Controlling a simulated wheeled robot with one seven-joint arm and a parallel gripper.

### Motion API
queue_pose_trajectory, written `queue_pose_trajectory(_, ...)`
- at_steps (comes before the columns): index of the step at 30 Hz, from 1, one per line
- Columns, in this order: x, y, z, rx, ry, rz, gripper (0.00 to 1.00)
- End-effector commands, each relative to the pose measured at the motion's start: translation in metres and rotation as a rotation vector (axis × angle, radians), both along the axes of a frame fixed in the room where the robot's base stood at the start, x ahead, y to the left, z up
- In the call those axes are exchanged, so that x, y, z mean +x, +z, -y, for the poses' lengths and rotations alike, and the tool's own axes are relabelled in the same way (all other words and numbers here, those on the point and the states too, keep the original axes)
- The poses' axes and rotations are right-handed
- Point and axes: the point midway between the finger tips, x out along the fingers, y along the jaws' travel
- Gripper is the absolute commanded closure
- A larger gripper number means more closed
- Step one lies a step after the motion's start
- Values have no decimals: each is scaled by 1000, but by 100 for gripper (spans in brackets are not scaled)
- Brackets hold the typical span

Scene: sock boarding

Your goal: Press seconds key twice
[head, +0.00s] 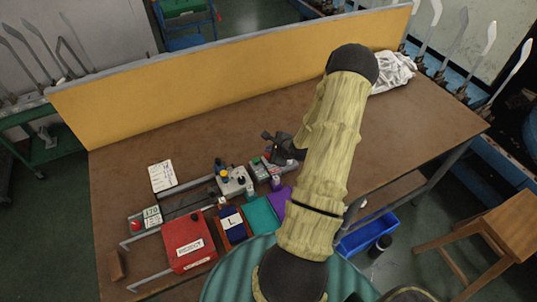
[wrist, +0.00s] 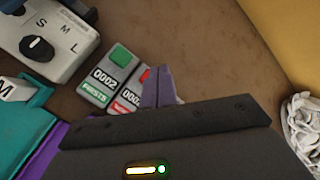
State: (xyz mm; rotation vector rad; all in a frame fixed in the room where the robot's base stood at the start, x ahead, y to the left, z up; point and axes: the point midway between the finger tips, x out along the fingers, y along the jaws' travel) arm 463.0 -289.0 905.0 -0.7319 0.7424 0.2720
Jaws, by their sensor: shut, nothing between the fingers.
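Two small grey counters stand side by side on the brown table. In the head view my gripper (head: 268,140) is just above and behind the counters (head: 259,169).
A grey box with an S-M-L dial (wrist: 42,44) stands left of the counters. Teal (head: 262,215), red (head: 189,241) and purple items lie in front. A yellow panel (head: 230,82) closes the back; white cloth (head: 393,72) lies far right. The table's right part is clear.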

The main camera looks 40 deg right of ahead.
Motion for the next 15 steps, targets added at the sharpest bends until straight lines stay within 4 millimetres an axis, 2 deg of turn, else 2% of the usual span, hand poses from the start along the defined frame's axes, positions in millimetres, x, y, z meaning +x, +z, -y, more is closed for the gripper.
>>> queue_pose_trajectory(3, 0, 13, 0, 1, -1, 0, 100)
queue_pose_trajectory(15, 0, 45, 0, 1, -1, 0, 100)
